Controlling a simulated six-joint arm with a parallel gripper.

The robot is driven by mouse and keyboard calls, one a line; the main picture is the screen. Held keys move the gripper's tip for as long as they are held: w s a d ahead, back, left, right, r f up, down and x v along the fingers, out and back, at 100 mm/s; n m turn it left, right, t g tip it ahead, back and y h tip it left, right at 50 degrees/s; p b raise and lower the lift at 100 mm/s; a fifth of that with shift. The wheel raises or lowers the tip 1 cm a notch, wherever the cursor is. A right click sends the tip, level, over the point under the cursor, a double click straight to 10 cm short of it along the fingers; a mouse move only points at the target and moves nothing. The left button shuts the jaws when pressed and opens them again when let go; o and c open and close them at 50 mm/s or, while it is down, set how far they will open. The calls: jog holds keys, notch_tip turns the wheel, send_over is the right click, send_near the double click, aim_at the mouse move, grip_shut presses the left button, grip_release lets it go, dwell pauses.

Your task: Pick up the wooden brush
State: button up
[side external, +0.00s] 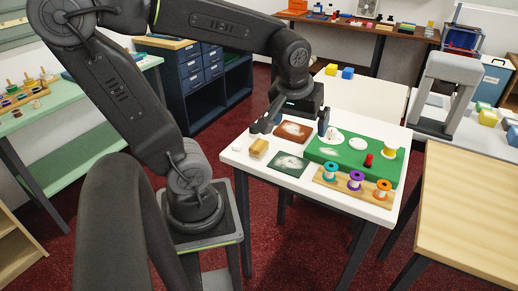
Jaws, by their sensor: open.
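A small tan wooden block-like thing, which looks like the wooden brush (259,147), lies on the left part of the white table (315,192). Its bristles are too small to make out. My gripper (290,130) is open with its two fingers wide apart. It hangs over the back of the table, above a brown swatch (293,131). The brush is in front and to the left of the gripper, close below the left finger, and nothing is between the fingers that I can see.
A white piece (237,145) lies left of the brush. A dark green swatch (288,166) with white marks lies to the right. A green board (330,153) holds white discs and a red peg (368,160). A wooden rack (340,187) holds three spools at the front.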

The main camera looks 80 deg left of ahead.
jog(key=w+a+f+n+g+y, duration=0.1)
jog(key=w+a+f+n+g, duration=0.2)
jog(key=a+n, duration=0.7)
jog(key=n+g, duration=0.3)
jog(key=n, duration=0.4)
send_near(260, 145)
jog(key=shift+n, duration=0.3)
jog(key=x, duration=0.5)
jog(key=shift+s+a+r, duration=0.1)
jog(key=shift+s+a, duration=0.05)
jog(key=shift+a, duration=0.1)
jog(key=shift+w+d+x, duration=0.1)
jog(key=shift+x, duration=1.25)
jog(key=shift+w+d+x, duration=0.15)
jog(key=shift+x, duration=1.15)
jog(key=shift+c, duration=0.3)
jog(key=c, duration=1)
jog(key=shift+o, duration=0.2)
notch_tip(260, 145, up, 10)
jog(key=shift+f, duration=0.1)
